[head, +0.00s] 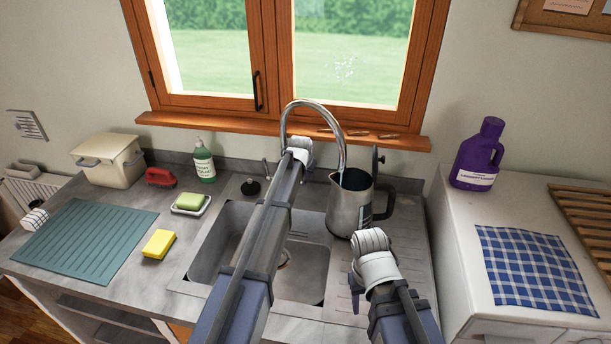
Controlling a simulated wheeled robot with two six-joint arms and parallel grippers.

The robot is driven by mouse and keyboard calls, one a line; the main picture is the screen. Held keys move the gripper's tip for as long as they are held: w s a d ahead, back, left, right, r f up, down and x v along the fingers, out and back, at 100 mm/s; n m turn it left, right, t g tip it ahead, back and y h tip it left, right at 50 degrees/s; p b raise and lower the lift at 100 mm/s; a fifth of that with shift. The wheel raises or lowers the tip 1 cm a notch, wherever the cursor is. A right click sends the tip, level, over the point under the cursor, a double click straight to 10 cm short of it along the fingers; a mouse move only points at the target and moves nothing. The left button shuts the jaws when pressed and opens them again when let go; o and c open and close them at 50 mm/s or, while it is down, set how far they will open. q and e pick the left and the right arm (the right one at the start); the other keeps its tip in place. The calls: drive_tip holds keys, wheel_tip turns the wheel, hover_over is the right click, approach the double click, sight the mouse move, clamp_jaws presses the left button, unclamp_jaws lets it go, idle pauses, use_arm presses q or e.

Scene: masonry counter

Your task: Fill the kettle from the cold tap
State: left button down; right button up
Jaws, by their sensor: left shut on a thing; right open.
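The steel kettle (346,208) stands upright with its open top up, at the right side of the sink, its black handle (384,203) to the right. The curved tap spout (316,104) arches over to the right and ends at the kettle's mouth.
The sink basin (212,247) is partly hidden by my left arm. A green soap (189,201), yellow sponge (159,243), soap bottle (204,163) and teal mat (88,238) lie to the left. A purple bottle (477,158) and checked cloth (536,269) are on the right-hand white unit.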

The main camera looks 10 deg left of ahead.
use_arm(q)
drive_tip(key=c, duration=0.9)
unclamp_jaws()
drive_tip(key=shift+o, duration=0.2)
drive_tip(key=shift+r, duration=0.15)
use_arm(e)
drive_tip(key=shift+r, duration=0.1)
use_arm(q)
drive_tip(key=p+v, duration=0.6)
drive_tip(key=v, duration=0.1)
drive_tip(key=shift+s+r+p, duration=0.15)
drive_tip(key=shift+s+p, duration=0.1)
drive_tip(key=shift+p, duration=0.05)
use_arm(e)
wheel_tip(320, 180, up, 6)
drive_tip(key=shift+r, duration=0.15)
